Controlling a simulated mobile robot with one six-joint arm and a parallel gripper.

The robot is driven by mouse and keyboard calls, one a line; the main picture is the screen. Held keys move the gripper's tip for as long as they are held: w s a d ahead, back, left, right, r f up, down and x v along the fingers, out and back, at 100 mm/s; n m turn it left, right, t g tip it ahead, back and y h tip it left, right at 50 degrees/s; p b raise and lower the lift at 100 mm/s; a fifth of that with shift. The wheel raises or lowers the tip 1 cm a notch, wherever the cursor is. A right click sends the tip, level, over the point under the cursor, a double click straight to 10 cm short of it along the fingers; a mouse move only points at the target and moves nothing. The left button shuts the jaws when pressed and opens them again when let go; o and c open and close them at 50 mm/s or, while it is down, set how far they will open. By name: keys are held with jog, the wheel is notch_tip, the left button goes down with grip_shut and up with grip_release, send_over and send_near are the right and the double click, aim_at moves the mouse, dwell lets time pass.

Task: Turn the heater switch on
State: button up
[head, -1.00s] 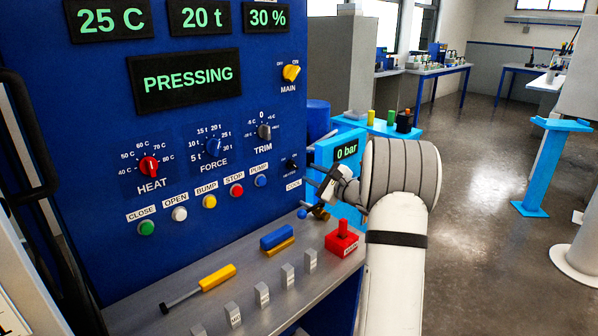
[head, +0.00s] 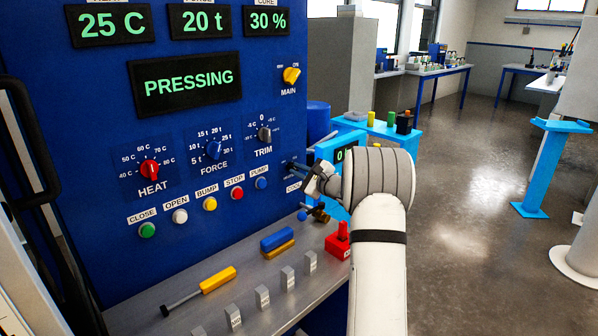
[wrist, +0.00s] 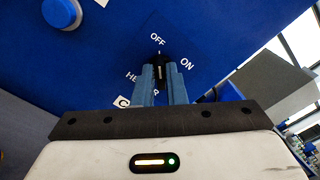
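The heater switch is a small black rotary knob (wrist: 159,66) on the blue panel. In the wrist view OFF is above it and ON is to its upper right; its label below is partly hidden, with "HE" showing. Its light mark looks upright, toward OFF. My gripper (wrist: 160,74) has its two blue fingers on either side of the knob, close to it. I cannot tell whether they press on it. In the head view my gripper (head: 288,164) reaches the panel's right edge and hides the knob.
On the panel are the HEAT (head: 149,170), FORCE (head: 214,150) and TRIM (head: 264,135) dials, the yellow MAIN switch (head: 291,76) and several push buttons. A red block (head: 338,241) stands on the grey shelf (head: 255,308) below, near my arm. A blue gauge stand (head: 327,152) is behind my wrist.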

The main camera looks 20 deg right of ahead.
grip_shut()
jog(key=shift+m, duration=0.4)
jog(key=m+p, duration=0.2)
jog(key=m, duration=0.3)
jog(key=m+p, duration=0.3)
jog(key=m, duration=0.3)
jog(key=m+p, duration=0.2)
jog(key=m, duration=0.4)
jog(key=shift+w+d, duration=0.15)
jog(key=shift+d, duration=0.2)
jog(key=shift+o, duration=2.3)
grip_release()
